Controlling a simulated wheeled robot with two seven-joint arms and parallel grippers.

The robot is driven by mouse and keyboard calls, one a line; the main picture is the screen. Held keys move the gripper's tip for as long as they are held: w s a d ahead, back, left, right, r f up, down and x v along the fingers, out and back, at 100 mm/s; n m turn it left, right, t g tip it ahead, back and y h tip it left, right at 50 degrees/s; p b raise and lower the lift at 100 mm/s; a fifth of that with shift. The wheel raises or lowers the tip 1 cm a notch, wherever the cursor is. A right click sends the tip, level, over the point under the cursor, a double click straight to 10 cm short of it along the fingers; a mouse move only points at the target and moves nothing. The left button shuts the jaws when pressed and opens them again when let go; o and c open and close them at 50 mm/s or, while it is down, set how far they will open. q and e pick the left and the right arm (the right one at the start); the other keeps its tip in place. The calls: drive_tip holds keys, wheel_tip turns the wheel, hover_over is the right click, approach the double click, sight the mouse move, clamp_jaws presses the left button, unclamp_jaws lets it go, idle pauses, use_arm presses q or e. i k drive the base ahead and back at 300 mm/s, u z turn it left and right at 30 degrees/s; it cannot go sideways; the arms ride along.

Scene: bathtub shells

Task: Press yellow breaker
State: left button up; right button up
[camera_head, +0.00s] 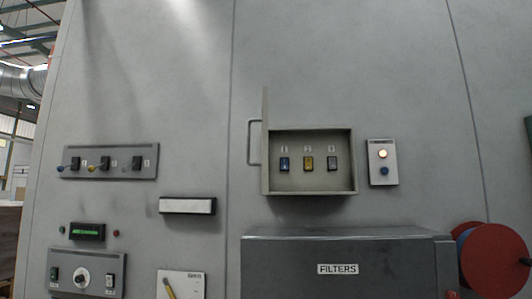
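The yellow breaker (308,164) is the middle one of three switches in an open wall box (320,189), under the label 2. A blue breaker (284,164) is to its left under label 1. The box's door (265,140) stands open on the left side, seen nearly edge-on, with a handle (250,142). Nothing covers the yellow breaker. Neither of my grippers is in view.
Right of the box is a small panel (383,183) with a lit lamp and blue button. Below, a dark grey FILTERS box (338,254) juts out beside a red reel (492,262). A lever panel (110,174) and a white bar (188,206) are left.

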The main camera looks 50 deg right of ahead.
sight(308, 161)
drive_tip(key=z, duration=0.65)
drive_tip(key=i, duration=0.7)
drive_tip(key=z, duration=1)
drive_tip(key=i, duration=0.25)
drive_tip(key=z, duration=0.05)
drive_tip(key=k, duration=0.5)
drive_tip(key=u, duration=0.55)
drive_tip(key=k, duration=0.8)
drive_tip(key=z, duration=0.5)
drive_tip(key=i, duration=0.8)
drive_tip(key=z, duration=0.25)
